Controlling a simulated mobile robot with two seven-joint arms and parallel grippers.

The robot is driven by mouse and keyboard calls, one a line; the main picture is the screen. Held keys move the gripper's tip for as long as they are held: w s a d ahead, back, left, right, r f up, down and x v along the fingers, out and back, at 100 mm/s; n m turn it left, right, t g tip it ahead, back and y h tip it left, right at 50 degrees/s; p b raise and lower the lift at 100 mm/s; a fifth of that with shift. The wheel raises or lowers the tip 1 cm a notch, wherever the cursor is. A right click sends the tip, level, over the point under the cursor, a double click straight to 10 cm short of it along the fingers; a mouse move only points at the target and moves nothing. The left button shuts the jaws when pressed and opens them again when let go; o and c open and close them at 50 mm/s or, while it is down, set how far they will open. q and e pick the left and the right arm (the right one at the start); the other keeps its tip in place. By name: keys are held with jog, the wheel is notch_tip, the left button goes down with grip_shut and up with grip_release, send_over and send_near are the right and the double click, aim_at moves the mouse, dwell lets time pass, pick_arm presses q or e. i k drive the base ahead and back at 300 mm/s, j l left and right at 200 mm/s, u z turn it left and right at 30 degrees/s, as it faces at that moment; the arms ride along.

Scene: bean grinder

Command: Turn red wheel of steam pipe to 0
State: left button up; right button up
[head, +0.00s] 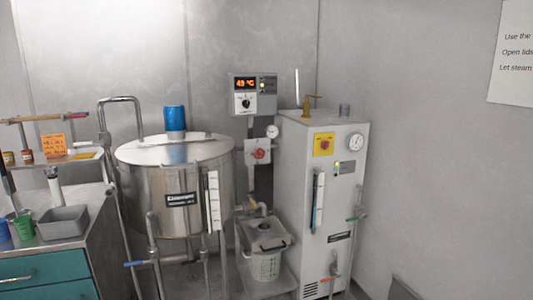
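A small red wheel (259,154) sits in front of a light grey plate (250,146) on the pipework between the steel kettle and the white cabinet. Markings on the plate are too small to read, so I cannot tell the wheel's setting. A round gauge (272,131) is just above it. A pipe (250,178) runs down below the plate. Neither of my grippers is in view, and nothing touches the wheel.
A large lidded steel kettle (160,200) stands left of the wheel, a white cabinet (300,190) right. A control box (253,94) hangs above. A bucket (265,262) stands below. A teal-drawer counter (50,265) is at left. Clear wall (440,160) lies right.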

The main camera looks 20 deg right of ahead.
aim_at(259, 153)
jog(key=i+l+z, duration=0.3)
jog(key=i+l, duration=1.55)
